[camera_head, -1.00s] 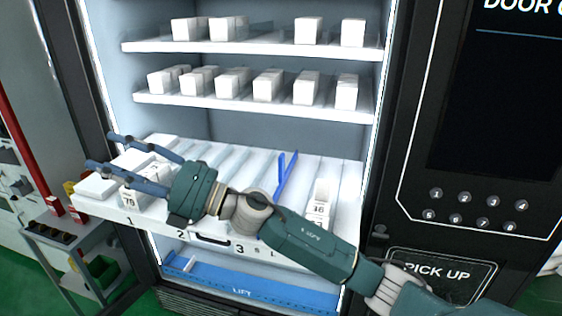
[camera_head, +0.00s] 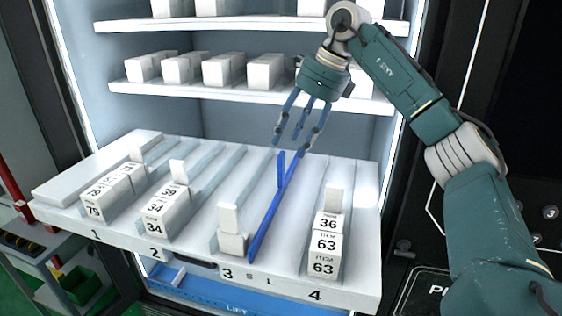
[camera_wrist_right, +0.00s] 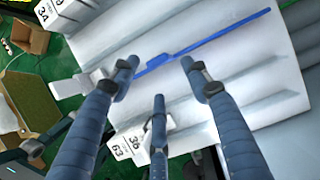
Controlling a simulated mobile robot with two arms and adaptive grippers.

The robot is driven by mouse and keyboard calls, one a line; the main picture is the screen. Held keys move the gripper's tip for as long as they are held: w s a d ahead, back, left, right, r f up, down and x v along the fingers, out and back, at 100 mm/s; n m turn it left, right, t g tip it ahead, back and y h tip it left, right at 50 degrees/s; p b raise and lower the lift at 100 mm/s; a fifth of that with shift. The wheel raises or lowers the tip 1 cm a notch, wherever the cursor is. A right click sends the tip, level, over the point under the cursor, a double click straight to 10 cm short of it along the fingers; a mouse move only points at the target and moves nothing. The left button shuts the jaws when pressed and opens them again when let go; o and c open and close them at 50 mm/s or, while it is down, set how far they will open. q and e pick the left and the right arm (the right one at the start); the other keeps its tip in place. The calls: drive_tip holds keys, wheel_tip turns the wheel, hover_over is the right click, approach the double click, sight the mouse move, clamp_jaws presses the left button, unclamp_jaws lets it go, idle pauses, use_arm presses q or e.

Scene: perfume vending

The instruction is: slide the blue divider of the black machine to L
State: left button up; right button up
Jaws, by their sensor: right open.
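The blue divider (camera_head: 268,218) stands on the pulled-out white shelf tray (camera_head: 200,252) of the black machine, between the columns over 3 and 4. It runs front to back, with a raised tab (camera_head: 281,170) toward its rear. Its front end is above the S mark (camera_head: 248,280), left of the L mark (camera_head: 270,281). My right gripper (camera_head: 300,138) is open, fingers pointing down, above and behind the tab. In the right wrist view, the divider (camera_wrist_right: 222,34) passes beyond the spread fingers (camera_wrist_right: 160,75). Contact with it is not clear. My left gripper is not in view.
An upper shelf (camera_head: 190,90) with boxes hangs behind. The rear lanes are mostly clear.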

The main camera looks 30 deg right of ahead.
sight(284, 157)
drive_tip(key=p+x, duration=0.1)
drive_tip(key=x, duration=0.6)
drive_tip(key=shift+w+a+f, duration=0.1)
drive_tip(key=shift+w+f, duration=0.05)
drive_tip(key=shift+f, duration=0.2)
drive_tip(key=shift+c, duration=0.5)
clamp_jaws()
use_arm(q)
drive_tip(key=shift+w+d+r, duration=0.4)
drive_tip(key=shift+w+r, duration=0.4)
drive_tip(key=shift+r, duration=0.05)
use_arm(e)
drive_tip(key=shift+r, duration=0.1)
